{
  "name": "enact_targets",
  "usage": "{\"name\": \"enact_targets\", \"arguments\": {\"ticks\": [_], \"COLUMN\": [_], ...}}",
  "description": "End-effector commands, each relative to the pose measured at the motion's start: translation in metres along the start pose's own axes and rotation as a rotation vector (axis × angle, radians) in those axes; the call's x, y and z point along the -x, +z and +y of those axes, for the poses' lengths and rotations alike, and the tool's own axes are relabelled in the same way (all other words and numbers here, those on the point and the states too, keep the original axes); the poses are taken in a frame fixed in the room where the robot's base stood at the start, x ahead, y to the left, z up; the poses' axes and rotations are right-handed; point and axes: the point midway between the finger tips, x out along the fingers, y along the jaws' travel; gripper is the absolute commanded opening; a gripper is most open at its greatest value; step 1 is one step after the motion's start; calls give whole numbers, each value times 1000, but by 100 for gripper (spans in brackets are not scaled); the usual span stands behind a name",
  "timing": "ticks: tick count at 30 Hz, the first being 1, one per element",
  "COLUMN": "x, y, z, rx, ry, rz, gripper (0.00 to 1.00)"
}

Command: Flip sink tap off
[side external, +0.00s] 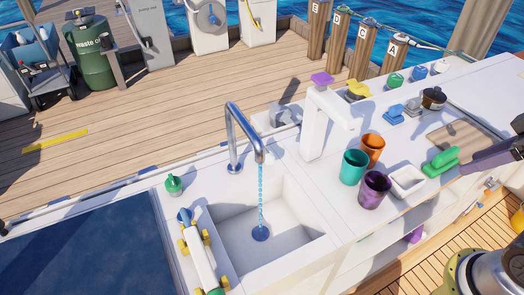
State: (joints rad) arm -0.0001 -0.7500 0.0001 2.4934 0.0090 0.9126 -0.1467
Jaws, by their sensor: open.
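The sink tap (236,132) is a chrome arched spout standing behind the white sink basin (297,222). A blue stream of water (261,195) falls from its spout to the blue drain at the bottom of the basin. I cannot make out a lever on the tap for certain. My gripper (474,160) is dark and partly cut off at the right edge. It is open, beside a green handled object (440,161) and far to the right of the tap. I cannot tell whether it touches the green object.
Teal (354,167), orange (373,149) and purple (374,188) cups and a white dish (407,180) stand between my gripper and the sink. A white post (322,125) rises behind them. A green bottle (174,185) and a white yellow-knobbed fixture (200,258) are left of the basin.

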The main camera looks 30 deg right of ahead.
Motion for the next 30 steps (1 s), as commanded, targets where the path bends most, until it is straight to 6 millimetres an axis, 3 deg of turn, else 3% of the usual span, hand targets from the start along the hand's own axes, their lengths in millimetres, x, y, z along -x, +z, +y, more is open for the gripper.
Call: {"name": "enact_targets", "arguments": {"ticks": [1,7,12,17,23,30], "x": [6,33,42,38,18,-24], "y": [-7,-60,-115,-166,-225,-284], "z": [0,-3,-9,-17,-31,-54], "rx": [48,295,493,662,844,1028], "ry": [-4,-29,-67,-111,-170,-248], "rz": [18,77,92,99,102,103], "gripper": [37,1,0,0,0,0]}}
